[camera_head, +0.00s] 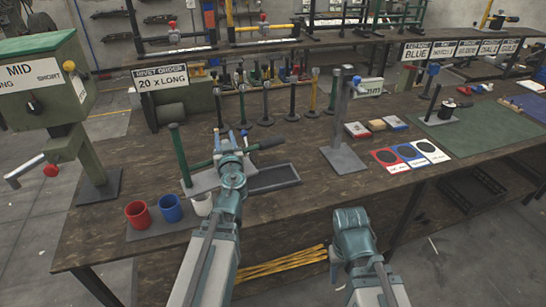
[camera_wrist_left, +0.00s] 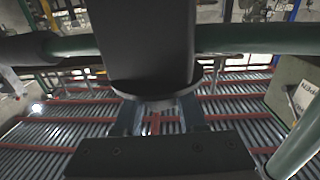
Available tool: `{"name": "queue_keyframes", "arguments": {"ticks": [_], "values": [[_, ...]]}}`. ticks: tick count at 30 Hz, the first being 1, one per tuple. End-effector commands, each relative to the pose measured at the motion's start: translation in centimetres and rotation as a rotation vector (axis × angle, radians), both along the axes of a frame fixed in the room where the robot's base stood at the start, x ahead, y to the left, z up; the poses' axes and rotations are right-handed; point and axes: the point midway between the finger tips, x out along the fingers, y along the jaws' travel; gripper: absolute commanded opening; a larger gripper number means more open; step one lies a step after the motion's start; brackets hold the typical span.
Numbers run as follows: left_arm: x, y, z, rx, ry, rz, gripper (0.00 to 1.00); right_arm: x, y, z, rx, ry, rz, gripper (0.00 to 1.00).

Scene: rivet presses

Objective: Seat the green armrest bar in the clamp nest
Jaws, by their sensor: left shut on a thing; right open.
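The clamp nest (camera_head: 204,180) is a grey plate beside an upright green post (camera_head: 180,152); contact between bar and nest is unclear. My right gripper (camera_head: 350,218) is open and empty, in front of the table, its fingertips hard to see.
A dark tray (camera_head: 273,178) lies right of the nest. Red (camera_head: 137,214), blue (camera_head: 170,208) and white (camera_head: 202,204) cups stand in front. A grey stand (camera_head: 343,158) and a row of upright rods are behind. A green press (camera_head: 50,85) stands at left.

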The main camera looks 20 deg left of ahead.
Motion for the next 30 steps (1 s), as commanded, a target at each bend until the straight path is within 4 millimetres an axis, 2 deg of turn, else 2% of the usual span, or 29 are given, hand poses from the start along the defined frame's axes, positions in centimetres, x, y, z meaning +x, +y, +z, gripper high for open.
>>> {"name": "queue_keyframes", "arguments": {"ticks": [1,6,12,15,20,30], "values": [[1.7,-1.4,-2.1,0.0,0.0,-0.023,0.0,0.0,0.0,-2.1,0.0,0.0,0.0,0.5],[6.1,-6.6,-6.1,0.001,0.0,-0.098,0.0,0.0,0.0,-6.1,0.0,0.0,0.0,0.5],[9.5,-12.1,-9.3,0.002,0.001,-0.168,0.0,0.0,0.0,-9.3,0.0,0.0,0.001,0.5],[10.4,-13.8,-10.1,0.002,0.001,-0.188,0.0,0.0,0.0,-10.1,0.0,0.0,0.001,0.5],[10.9,-15.1,-10.5,0.002,0.001,-0.202,0.0,0.0,0.0,-10.5,0.0,0.0,0.001,0.5],[10.9,-15.1,-10.4,0.002,0.001,-0.203,0.0,0.0,0.0,-10.4,0.0,0.0,0.001,0.5]]}}
